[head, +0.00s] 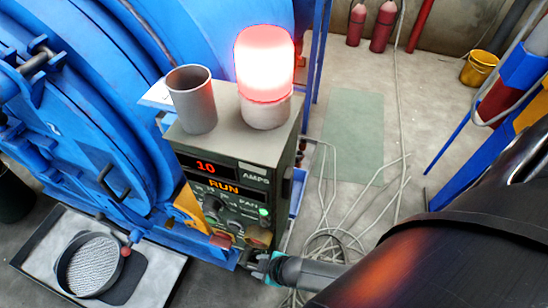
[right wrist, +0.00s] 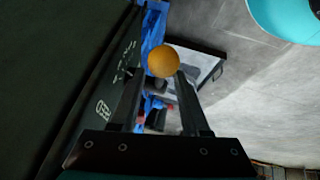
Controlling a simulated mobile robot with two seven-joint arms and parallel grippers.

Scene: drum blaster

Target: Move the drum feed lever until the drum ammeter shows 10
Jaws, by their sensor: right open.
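The control box (head: 222,145) carries a red ammeter display (head: 206,167) reading 10, labelled AMPS, with RUN (head: 223,187) lit below it. An orange ball knob (right wrist: 163,60), which looks like the feed lever's end, shows in the right wrist view. My right gripper (right wrist: 159,74) is open, with the knob at the gap between its fingertips; I cannot tell whether they touch it. In the head view my right gripper (head: 256,263) is low beside the box's front lower corner. The lever's shaft is not clear there. My left gripper is not in view.
A glowing red beacon (head: 264,70) and a grey cup (head: 192,98) stand on the box. The blue drum machine (head: 85,120) fills the left. A tray (head: 150,270) with a round sieve (head: 90,264) lies below. Loose cables (head: 335,240) cover the floor right of the box.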

